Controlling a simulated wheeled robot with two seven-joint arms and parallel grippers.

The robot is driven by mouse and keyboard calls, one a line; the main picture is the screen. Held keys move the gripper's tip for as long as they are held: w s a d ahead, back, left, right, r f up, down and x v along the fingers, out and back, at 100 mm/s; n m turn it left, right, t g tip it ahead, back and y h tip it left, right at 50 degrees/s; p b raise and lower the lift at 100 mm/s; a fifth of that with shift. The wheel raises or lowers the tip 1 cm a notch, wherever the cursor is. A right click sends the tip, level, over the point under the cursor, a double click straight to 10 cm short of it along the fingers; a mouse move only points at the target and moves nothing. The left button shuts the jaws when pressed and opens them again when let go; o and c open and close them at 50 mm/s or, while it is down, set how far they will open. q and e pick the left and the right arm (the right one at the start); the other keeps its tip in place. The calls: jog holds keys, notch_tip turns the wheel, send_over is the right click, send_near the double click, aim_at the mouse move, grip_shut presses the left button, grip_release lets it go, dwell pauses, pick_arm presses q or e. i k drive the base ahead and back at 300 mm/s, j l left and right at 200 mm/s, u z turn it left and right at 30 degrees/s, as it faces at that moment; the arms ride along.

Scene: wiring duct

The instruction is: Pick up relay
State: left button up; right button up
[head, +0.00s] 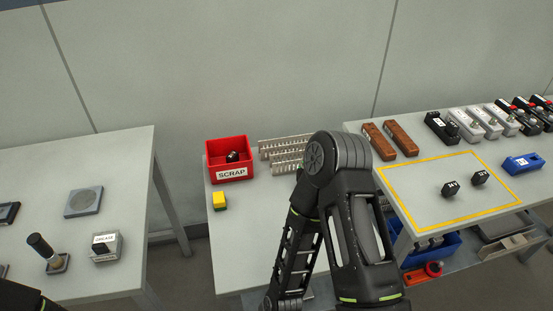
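No part is clearly marked as the relay. Two small black blocks with white lettering, a left one (450,189) and a right one (479,178), stand apart inside a yellow-outlined area on the right table and may be relays. A small dark part (233,156) lies in the red scrap bin (228,173). My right arm bends in the middle of the view, in front of the centre table. Its gripper is not visible. Only a dark piece of my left arm shows at the bottom left corner, and its gripper is not visible.
Brown blocks (401,138), several modules and a blue device (523,163) line the right table (412,205). The left table (122,180) holds a grease box (106,247).

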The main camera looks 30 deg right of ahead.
aim_at(449, 189)
jog(key=z, duration=2.2)
